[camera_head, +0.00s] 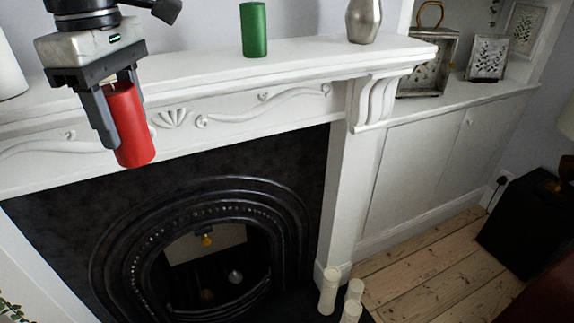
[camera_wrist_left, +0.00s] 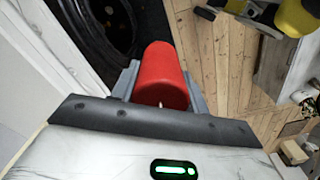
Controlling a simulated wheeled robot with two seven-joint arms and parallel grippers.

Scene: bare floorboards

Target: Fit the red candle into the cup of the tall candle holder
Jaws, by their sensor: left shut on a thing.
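The red candle (camera_head: 131,128) hangs between the fingers of my left gripper (camera_head: 121,112), in front of the mantel's edge. It is tilted slightly, with its wick end up toward the palm. In the left wrist view the candle (camera_wrist_left: 166,72) sits between both fingers of the left gripper (camera_wrist_left: 163,84), which is shut on it. I cannot make out the tall candle holder for certain. A silver waisted vessel (camera_head: 363,20) stands on the mantel, its top cut off by the frame. My right gripper is not in view.
A green candle (camera_head: 253,30) stands on the white mantel shelf (camera_head: 200,62). A white cylinder (camera_head: 9,68) stands at its left end. Several pale pillar candles (camera_head: 329,291) stand by the black fireplace (camera_head: 95,205). Mantel space between the candles is clear.

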